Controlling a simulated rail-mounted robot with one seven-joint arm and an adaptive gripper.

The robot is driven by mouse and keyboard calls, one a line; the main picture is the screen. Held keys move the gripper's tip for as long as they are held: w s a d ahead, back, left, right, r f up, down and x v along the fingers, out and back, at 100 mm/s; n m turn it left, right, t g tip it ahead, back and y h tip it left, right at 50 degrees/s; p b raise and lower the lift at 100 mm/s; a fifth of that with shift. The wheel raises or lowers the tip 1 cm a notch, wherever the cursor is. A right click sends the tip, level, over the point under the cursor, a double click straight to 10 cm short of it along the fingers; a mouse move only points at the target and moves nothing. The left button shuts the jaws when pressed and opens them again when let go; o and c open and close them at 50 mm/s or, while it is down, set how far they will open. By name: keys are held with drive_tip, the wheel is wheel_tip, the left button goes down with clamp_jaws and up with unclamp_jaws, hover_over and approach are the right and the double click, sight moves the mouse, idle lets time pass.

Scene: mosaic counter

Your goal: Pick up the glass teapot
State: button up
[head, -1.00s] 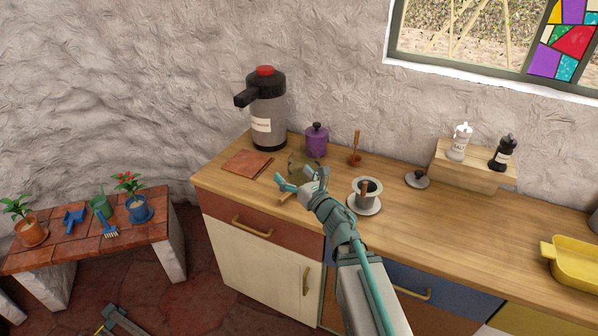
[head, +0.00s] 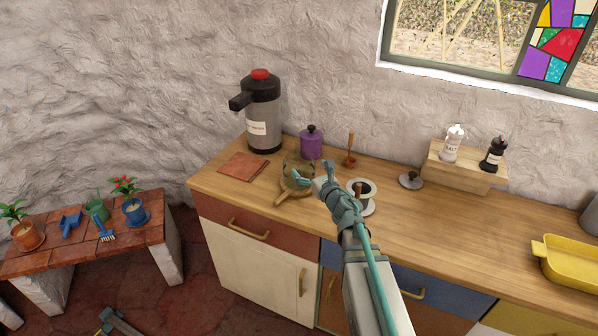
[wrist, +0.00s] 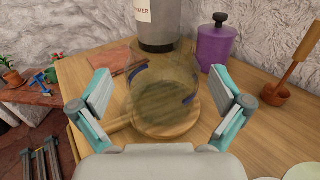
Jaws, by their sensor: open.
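The glass teapot (wrist: 163,95) is see-through and olive-tinted, with blue marks on its sides. It stands upright on a round wooden board with a handle (wrist: 112,127) near the left end of the counter. In the head view the teapot (head: 297,168) is small and partly hidden by my gripper. My gripper (head: 316,174) is open and empty. In the wrist view its two fingers (wrist: 165,100) are spread wide, one to the left and one to the right of the teapot, and the teapot appears between and beyond them. I cannot tell whether any finger touches it.
A water dispenser (head: 263,115) and a purple canister (head: 311,145) stand behind the teapot. A terracotta tile (head: 244,166) lies to its left.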

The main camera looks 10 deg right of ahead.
sight(305, 163)
drive_tip(key=p+x, duration=0.2)
drive_tip(key=x, duration=0.3)
drive_tip(key=shift+d+r, duration=0.1)
drive_tip(key=c, duration=1.6)
drive_tip(key=shift+o, duration=0.2)
drive_tip(key=shift+r, duration=0.15)
